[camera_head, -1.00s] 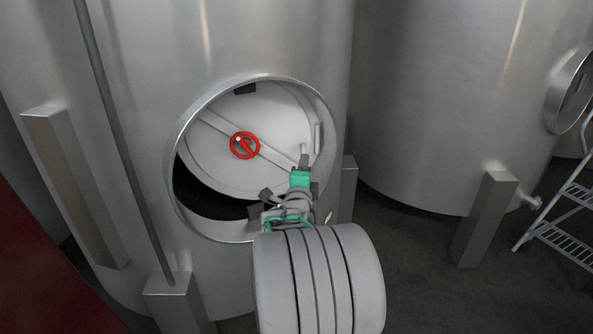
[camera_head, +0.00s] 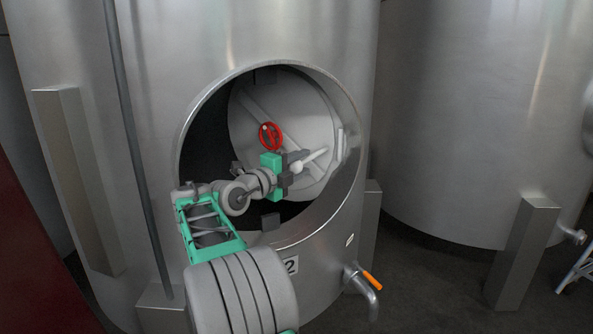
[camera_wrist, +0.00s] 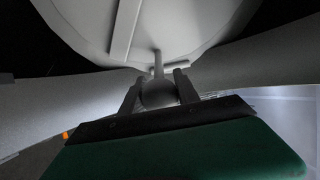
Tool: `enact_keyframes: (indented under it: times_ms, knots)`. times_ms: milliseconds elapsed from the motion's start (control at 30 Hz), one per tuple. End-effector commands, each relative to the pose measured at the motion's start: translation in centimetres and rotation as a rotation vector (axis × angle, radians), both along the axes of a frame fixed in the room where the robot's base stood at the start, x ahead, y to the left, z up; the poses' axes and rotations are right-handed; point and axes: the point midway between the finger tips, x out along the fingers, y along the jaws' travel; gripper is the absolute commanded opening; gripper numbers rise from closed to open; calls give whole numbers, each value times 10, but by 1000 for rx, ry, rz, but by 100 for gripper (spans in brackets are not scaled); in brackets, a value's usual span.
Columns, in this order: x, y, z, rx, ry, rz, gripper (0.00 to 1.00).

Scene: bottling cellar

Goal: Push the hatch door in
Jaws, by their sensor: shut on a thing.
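The hatch door (camera_head: 305,112) is a pale grey disc with a diagonal bar and a red handwheel (camera_head: 271,136). It stands inside the round hatch opening (camera_head: 350,192) of the steel tank, turned inward, with a dark gap at its left and below. A pale handle (camera_head: 315,156) sticks out at its lower right. My gripper (camera_head: 294,166) reaches into the opening and is shut on the handle. In the wrist view the fingers (camera_wrist: 159,88) flank a rounded knob (camera_wrist: 158,96), with the door's underside (camera_wrist: 185,25) above.
The opening's metal rim surrounds my arm. A second tank (camera_head: 470,110) stands at the right. A thin vertical pipe (camera_head: 125,120) runs down at the left.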

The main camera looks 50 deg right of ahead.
Motion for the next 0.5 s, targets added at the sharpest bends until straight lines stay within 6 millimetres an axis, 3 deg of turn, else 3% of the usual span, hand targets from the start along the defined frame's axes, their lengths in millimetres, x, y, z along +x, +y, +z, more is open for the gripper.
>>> enact_keyframes:
  times_ms: [333,367,500]
  knots:
    - [-2,-1,2,-3,1,-6,0]
    - [-2,-1,2,-3,2,-6,40]
    - [0,0,1,-2,1,-2,52]
